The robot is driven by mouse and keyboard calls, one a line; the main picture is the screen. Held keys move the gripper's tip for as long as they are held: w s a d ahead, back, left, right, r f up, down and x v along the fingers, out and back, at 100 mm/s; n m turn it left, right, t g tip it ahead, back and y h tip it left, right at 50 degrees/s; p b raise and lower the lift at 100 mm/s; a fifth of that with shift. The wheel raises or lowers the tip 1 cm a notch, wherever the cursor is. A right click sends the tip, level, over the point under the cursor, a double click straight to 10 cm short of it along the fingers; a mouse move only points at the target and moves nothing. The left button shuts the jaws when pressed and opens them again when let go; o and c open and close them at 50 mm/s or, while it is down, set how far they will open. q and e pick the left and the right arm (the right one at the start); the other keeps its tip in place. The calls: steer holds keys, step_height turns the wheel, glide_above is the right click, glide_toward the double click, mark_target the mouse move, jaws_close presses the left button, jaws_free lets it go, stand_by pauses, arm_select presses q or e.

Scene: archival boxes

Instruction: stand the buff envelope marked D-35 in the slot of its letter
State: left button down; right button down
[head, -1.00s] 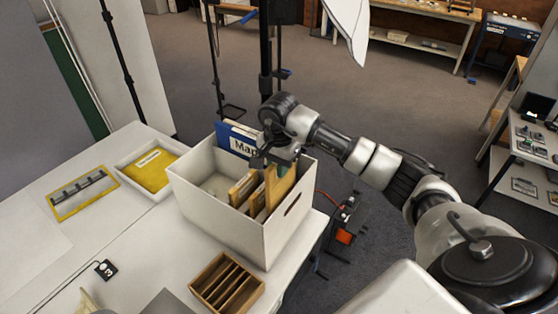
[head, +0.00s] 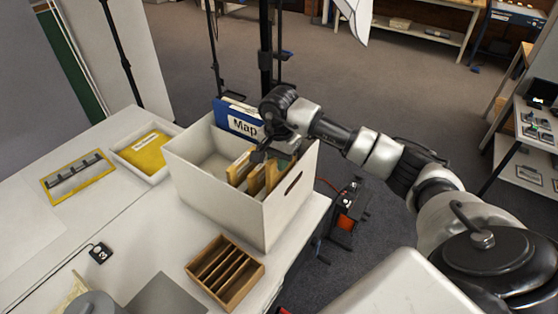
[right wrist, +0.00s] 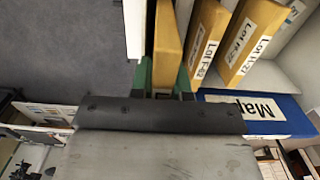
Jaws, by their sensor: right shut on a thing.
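My right gripper (head: 278,158) reaches down into the white box (head: 215,205) near its right wall. In the right wrist view its green fingers are shut on a buff envelope (right wrist: 168,45). The same envelope (head: 272,176) shows in the head view, still among the others and upright. No marking is readable on it, so I cannot tell whether it is D-35. Other buff envelopes (right wrist: 206,42) with white "Lot" labels stand beside it. A small wooden rack (head: 232,298) with several slots sits in front of the box; no letters are readable on it. My left gripper is not in view.
A blue folder marked "Map" (head: 240,122) stands at the box's back. A white tray (head: 124,162) with a yellow envelope (head: 150,150) lies left of the box. The left table is mostly clear.

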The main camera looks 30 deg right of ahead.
steer(key=c, duration=1)
jaws_free()
step_height(320, 180, up, 10)
steer(key=b, duration=0.2)
steer(key=shift+r+b, duration=0.1)
steer(key=shift+b, duration=0.3)
steer(key=shift+r, duration=0.35)
step_height(320, 180, up, 12)
steer(key=p, duration=0.9)
steer(key=shift+p, duration=0.3)
steer(key=shift+f, duration=0.1)
